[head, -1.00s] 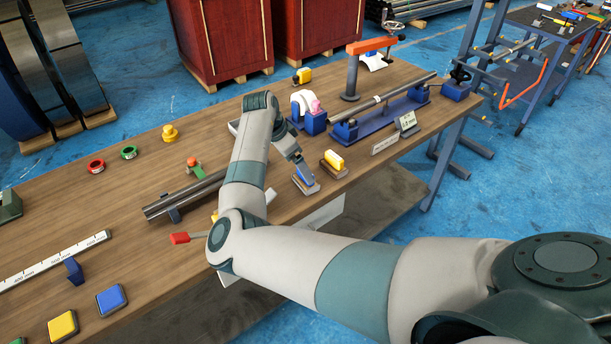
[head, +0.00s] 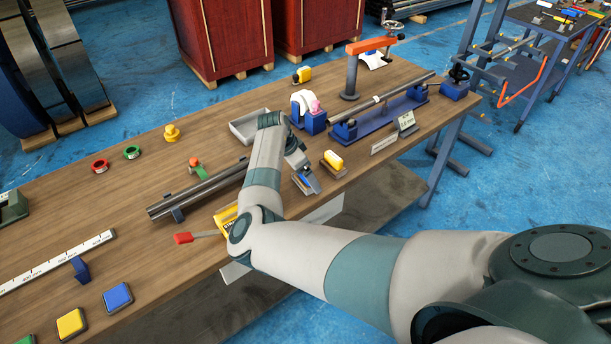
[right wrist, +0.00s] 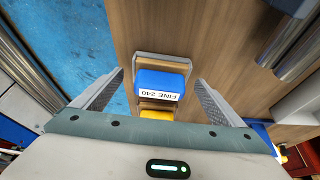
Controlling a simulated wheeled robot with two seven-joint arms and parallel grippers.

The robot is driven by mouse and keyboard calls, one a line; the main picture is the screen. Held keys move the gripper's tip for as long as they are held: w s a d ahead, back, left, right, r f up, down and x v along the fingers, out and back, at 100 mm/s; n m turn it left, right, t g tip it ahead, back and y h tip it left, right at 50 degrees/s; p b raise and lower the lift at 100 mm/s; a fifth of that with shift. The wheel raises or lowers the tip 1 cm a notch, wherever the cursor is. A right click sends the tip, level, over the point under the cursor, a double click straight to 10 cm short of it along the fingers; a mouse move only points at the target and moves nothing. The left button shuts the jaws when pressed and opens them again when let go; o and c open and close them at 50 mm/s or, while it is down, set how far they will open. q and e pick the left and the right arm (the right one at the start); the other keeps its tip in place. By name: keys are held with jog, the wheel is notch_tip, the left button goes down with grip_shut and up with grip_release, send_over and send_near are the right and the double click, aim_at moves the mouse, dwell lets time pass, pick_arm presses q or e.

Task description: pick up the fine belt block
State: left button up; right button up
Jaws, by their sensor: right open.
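The fine belt block is blue with a white label reading FINE 240. In the right wrist view, the fine belt block (right wrist: 162,84) lies between the fingertips of my right gripper (right wrist: 160,78), in a shallow holder (right wrist: 137,57) on the wooden bench. The fingers stand open on either side with gaps, so the gripper is not holding it. In the head view, the block (head: 303,186) sits near the bench's front edge, partly hidden by my right gripper (head: 308,178). My left gripper is not in view.
A yellow block (head: 333,159) in its own holder sits just right of the blue one. A grey tray (head: 246,128) lies behind my arm. A steel tube (head: 190,193) rests on supports to the left. A small sign (head: 384,144) stands at the right.

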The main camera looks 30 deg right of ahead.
jog(key=shift+x, duration=0.9)
jog(key=shift+a, duration=0.1)
jog(key=c, duration=1.2)
jog(key=shift+r, duration=0.2)
